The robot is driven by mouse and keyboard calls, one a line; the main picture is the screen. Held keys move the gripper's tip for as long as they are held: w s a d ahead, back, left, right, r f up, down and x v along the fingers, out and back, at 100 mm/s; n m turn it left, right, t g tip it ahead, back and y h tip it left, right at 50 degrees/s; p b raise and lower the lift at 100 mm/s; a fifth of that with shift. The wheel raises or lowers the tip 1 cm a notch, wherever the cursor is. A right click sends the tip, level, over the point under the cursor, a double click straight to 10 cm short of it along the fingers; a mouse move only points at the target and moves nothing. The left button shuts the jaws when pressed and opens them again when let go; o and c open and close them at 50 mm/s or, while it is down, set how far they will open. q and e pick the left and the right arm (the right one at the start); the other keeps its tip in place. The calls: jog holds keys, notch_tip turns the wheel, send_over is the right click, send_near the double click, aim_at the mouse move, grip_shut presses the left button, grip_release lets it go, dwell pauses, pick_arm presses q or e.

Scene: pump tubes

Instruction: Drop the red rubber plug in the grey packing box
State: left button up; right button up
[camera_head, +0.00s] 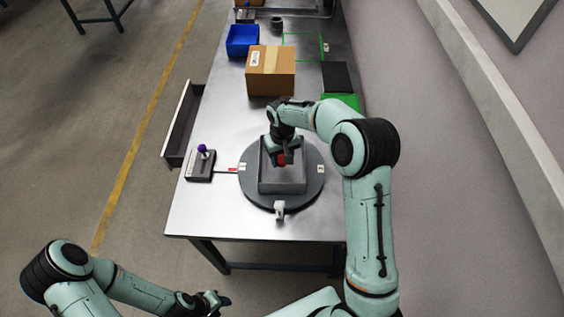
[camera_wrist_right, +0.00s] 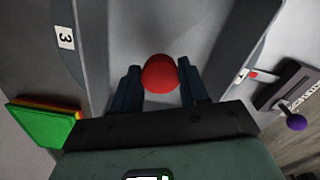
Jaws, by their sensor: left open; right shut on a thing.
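The red rubber plug (camera_head: 281,159) is between the fingers of my right gripper (camera_head: 279,155), which is shut on it. In the right wrist view the plug (camera_wrist_right: 160,73) shows as a round red end between the two dark fingers of the gripper (camera_wrist_right: 158,84). The plug is over the open grey packing box (camera_head: 283,187), within its outline in the head view. The box stands on a round dark turntable (camera_head: 313,185). How high the plug is above the box floor is hard to tell. My left gripper (camera_head: 217,301) is open and empty, off the table's front edge.
A small unit with a purple knob (camera_head: 202,149) stands left of the turntable, and an open drawer (camera_head: 182,125) juts from the table's left side. A cardboard box (camera_head: 271,70), blue bin (camera_head: 242,40) and green pad (camera_head: 341,101) lie further back.

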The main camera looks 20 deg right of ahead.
aim_at(282, 159)
jog(key=shift+f, duration=1.5)
jog(key=o, duration=1)
jog(key=shift+f, duration=0.15)
jog(key=shift+o, duration=0.2)
notch_tip(282, 159, up, 12)
jog(key=shift+r+p, duration=0.25)
jog(key=shift+p, duration=0.05)
jog(key=shift+f, duration=0.1)
